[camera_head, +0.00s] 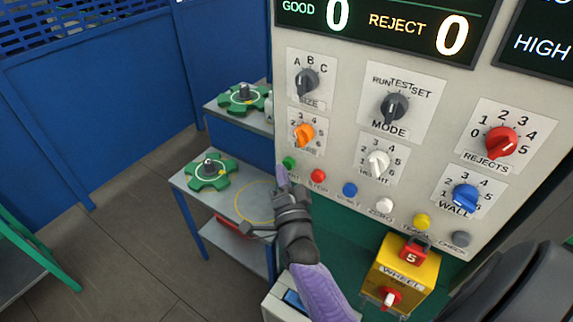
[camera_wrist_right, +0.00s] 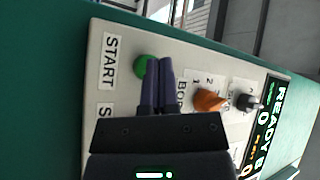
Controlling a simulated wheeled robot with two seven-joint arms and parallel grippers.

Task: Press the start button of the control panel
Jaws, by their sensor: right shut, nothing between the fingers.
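The control panel (camera_head: 335,150) is a pale upright board with knobs, displays and a row of coloured buttons. The green start button (camera_head: 289,162) is at the left end of that row. It also shows in the wrist view (camera_wrist_right: 141,66), beside the START label (camera_wrist_right: 111,62). My right gripper (camera_head: 281,172) is shut and empty, its tips just below the green button in the head view. In the wrist view the closed fingers (camera_wrist_right: 158,66) cover the button's right edge. I cannot tell whether they touch it. My left gripper is not in view.
A red button (camera_head: 318,176) and a blue button (camera_head: 350,189) sit right of the green one. The orange knob (camera_head: 303,133) is above it. A yellow WHEEL box (camera_head: 407,270) stands below the panel. Shelves with green gear-shaped parts (camera_head: 210,172) stand left.

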